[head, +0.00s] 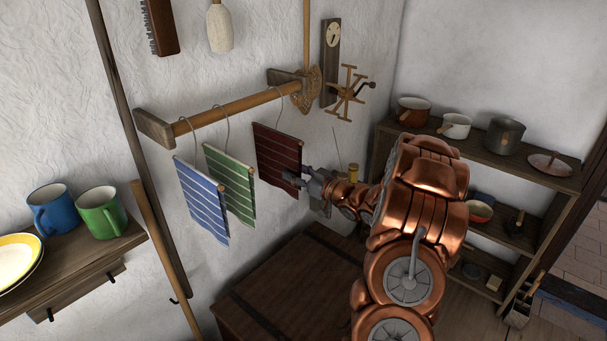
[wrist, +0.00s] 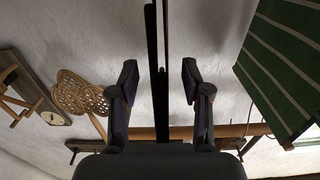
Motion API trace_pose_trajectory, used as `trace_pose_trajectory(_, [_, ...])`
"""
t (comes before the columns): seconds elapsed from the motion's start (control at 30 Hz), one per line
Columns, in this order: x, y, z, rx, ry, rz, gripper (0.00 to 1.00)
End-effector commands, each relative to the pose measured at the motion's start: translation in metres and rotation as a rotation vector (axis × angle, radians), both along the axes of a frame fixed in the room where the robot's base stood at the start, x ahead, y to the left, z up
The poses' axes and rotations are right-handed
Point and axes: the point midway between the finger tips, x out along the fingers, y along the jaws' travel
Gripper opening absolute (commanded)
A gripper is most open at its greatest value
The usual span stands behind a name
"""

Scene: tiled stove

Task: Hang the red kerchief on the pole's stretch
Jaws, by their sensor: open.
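The red kerchief (head: 277,150), dark red with pale stripes, hangs below the wooden pole (head: 235,107) from a wire hook that reaches up to the pole's right part. My gripper (head: 292,180) is open at the kerchief's lower right edge. In the wrist view my open gripper (wrist: 158,80) has a thin dark upright strip (wrist: 152,60) between its fingers, apparently the kerchief edge-on. I see a gap on each side of it. The pole (wrist: 142,133) crosses behind the fingers there.
A green kerchief (head: 231,180) and a blue kerchief (head: 202,200) hang on the pole to the left; the green one (wrist: 285,75) is close right in the wrist view. A woven beater (head: 311,88) hangs behind the pole's right end. A wooden chest (head: 290,285) stands below.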

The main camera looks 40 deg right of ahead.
Motion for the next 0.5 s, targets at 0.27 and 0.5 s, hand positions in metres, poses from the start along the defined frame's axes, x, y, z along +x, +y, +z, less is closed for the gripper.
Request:
trace_pose_trajectory(0.27, [0.027, 0.008, 0.002, 0.000, -0.002, 0.002, 0.48])
trace_pose_trajectory(0.5, [0.033, 0.009, 0.001, -0.001, -0.002, 0.001, 0.48])
